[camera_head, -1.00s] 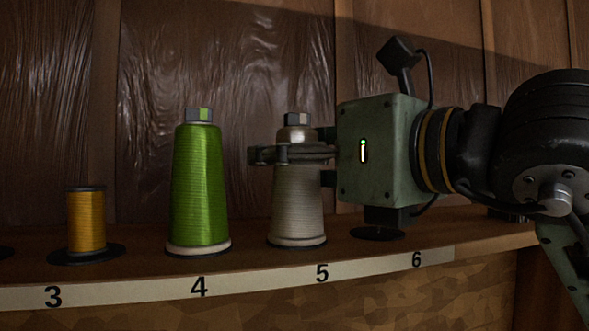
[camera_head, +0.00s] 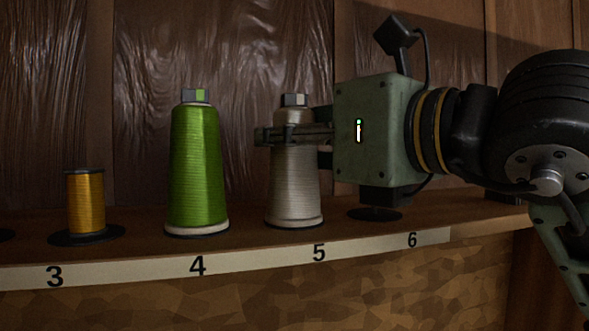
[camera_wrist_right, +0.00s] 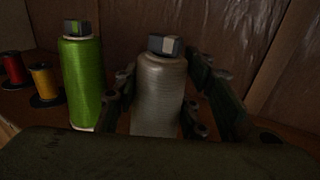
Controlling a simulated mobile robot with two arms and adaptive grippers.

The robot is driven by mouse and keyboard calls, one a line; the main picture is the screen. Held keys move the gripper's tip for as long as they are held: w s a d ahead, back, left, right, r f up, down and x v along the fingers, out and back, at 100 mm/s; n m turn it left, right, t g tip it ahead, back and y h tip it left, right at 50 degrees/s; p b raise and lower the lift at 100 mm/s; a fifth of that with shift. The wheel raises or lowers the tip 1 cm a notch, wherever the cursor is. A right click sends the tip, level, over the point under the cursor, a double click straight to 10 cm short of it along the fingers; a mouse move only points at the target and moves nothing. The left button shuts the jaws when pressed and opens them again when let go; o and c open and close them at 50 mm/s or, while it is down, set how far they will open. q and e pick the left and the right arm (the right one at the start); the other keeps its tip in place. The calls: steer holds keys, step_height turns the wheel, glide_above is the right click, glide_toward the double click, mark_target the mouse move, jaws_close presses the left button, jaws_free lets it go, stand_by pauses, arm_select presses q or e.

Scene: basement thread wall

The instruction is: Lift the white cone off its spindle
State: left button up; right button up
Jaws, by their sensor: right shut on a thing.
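The white cone (camera_head: 295,190), greyish in this light, stands upright at label 5 on the shelf, a grey cap on its top. Its base looks seated on the dark disc at the shelf. My right gripper (camera_head: 290,134) reaches in from the right and is shut on the white cone near its top. In the right wrist view the white cone (camera_wrist_right: 158,95) sits upright between the two fingers (camera_wrist_right: 160,105). The spindle inside the cone is hidden. My left gripper is in no view.
A green cone (camera_head: 198,165) stands close to the left at label 4. A small yellow spool (camera_head: 86,203) is at label 3; a red spool (camera_wrist_right: 14,70) shows in the wrist view. A dark disc (camera_head: 375,214) at label 6 is empty. The wooden wall (camera_head: 225,50) is behind.

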steer(key=shift+r, duration=0.15)
steer(key=shift+r, duration=0.55)
step_height(320, 180, up, 17)
steer(key=b, duration=0.2)
steer(key=shift+f, duration=0.15)
step_height(320, 180, up, 4)
steer(key=p, duration=0.3)
steer(key=shift+p, duration=0.35)
